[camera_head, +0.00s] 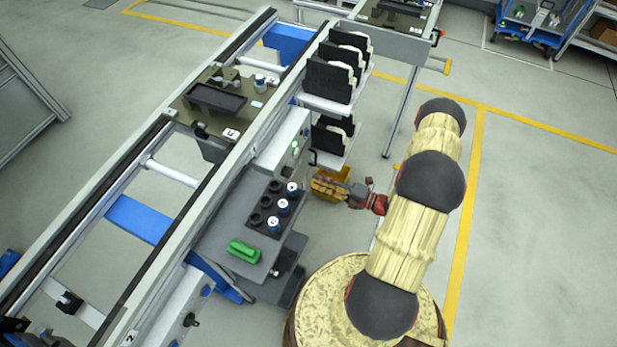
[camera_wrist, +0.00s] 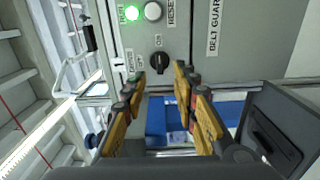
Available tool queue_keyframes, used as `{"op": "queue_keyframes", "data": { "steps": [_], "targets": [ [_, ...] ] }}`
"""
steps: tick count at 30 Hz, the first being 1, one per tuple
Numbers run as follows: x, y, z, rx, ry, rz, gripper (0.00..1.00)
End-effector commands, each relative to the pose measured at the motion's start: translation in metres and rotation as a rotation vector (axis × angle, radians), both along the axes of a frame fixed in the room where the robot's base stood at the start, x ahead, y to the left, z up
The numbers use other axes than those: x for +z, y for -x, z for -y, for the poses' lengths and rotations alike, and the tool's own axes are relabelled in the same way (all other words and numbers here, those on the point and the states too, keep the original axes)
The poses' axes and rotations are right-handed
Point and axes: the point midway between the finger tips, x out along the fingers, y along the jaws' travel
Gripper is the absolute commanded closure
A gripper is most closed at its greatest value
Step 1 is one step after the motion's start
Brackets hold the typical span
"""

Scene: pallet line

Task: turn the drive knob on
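The drive knob (camera_wrist: 159,63) is a black rotary knob on the grey control panel (camera_wrist: 190,40) in the wrist view. Its handle looks upright, in line with the ON label above it. A green lamp (camera_wrist: 132,13) beside the RUN label is lit. My gripper (camera_wrist: 160,80) is open, its yellow-padded fingers spread left and right of the knob with nothing between them. I cannot tell how far the tips are from the panel. In the head view my gripper (camera_head: 328,186) is beside the conveyor, below the control box (camera_head: 284,140); the knob is not discernible there.
A white round button (camera_wrist: 153,11) is beside the RESET label. A grey side table (camera_head: 225,225) holds a green object (camera_head: 244,251) and several cans in a black holder. A rack of black panels (camera_head: 335,75) stands above my gripper.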

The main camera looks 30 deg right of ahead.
Motion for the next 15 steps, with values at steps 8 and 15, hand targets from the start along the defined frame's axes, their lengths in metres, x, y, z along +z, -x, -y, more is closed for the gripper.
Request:
{"op": "queue_keyframes", "data": {
  "steps": [8,15],
  "targets": [
    [0.000,0.019,0.013,-0.001,-0.001,-0.001,0.71],
    [0.000,0.020,0.014,0.000,0.000,0.000,0.71]
  ]
}}
